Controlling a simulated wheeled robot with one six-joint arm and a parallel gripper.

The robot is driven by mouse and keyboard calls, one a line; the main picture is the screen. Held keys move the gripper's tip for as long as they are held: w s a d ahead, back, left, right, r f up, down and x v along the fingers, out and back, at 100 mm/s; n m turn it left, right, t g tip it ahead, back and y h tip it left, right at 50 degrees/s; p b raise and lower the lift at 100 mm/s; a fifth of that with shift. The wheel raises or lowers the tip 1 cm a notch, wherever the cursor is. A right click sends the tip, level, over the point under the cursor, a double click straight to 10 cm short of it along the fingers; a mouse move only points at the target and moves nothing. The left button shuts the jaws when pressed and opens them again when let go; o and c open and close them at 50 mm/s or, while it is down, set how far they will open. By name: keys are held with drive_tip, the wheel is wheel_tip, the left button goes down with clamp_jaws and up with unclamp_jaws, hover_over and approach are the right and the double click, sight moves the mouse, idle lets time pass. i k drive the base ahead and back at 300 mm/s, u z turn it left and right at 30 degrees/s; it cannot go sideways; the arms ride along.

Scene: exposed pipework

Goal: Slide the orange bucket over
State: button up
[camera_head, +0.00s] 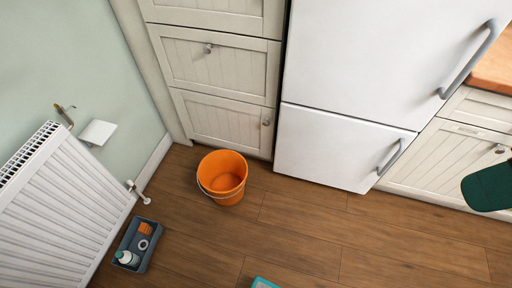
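The orange bucket (222,178) stands upright on the wooden floor, in front of the cream drawer cabinet and to the right of the radiator. It looks empty, and its thin handle hangs down against its front left side. My gripper is not in view, and nothing touches the bucket from above.
A white radiator (62,205) with a valve pipe stands at the left wall. A grey tray (138,245) of small items lies below it. The cabinet (222,122) and white fridge (345,150) close off the back. The floor (330,230) right of the bucket is clear.

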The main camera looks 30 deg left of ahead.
sight(223, 173)
drive_tip(key=i, duration=1.15)
drive_tip(key=u, duration=2.1)
